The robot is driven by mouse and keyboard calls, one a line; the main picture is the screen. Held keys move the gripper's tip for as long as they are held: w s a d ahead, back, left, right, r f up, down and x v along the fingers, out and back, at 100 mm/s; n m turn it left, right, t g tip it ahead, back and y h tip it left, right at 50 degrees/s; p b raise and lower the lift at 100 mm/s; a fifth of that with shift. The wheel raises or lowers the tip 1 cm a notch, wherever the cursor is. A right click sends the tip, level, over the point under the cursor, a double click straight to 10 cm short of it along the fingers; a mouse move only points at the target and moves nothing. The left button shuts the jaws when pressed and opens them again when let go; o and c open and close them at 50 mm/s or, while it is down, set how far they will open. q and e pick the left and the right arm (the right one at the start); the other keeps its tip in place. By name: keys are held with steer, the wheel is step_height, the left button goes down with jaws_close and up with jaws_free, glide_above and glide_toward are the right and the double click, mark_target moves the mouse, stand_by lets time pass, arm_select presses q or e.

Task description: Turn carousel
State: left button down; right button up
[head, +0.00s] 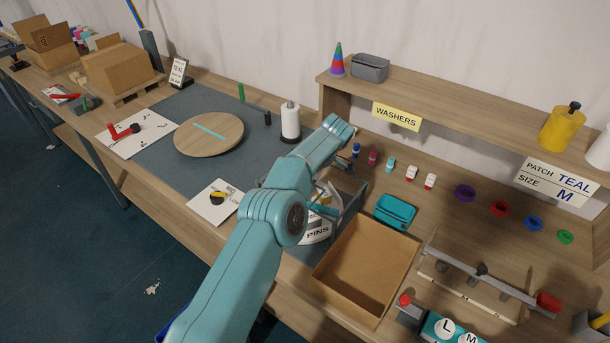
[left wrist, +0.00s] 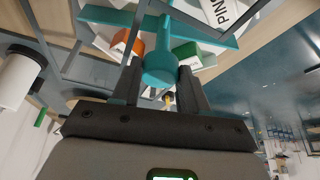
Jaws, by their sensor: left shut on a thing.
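The carousel (head: 316,226) is partly hidden behind my left arm, low on the bench in the head view. Its pale curved front has a white label reading "PINS", which also shows in the left wrist view (left wrist: 220,10). A teal handle (left wrist: 158,60) with a rounded end stands out from it. My left gripper (left wrist: 160,82) is shut on this handle, with one dark finger on each side. Orange and green pieces (left wrist: 122,44) show close behind the handle. In the head view my arm hides most of the gripper. My right gripper is not in view.
An open cardboard box (head: 368,268) and a teal tray (head: 395,212) stand right of the carousel. A white roll (head: 290,122) stands behind it. A round wooden disc (head: 208,134) lies on the grey mat to the left. A raised shelf (head: 450,105) runs along the back right.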

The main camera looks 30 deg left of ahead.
arm_select(q)
steer(key=shift+s+a+f, duration=0.1)
steer(key=shift+a, duration=0.1)
stand_by(0.5)
steer(key=c, duration=0.6)
jaws_free()
steer(key=shift+c, duration=0.2)
steer(key=shift+o, duration=0.3)
steer(key=shift+a, duration=0.1)
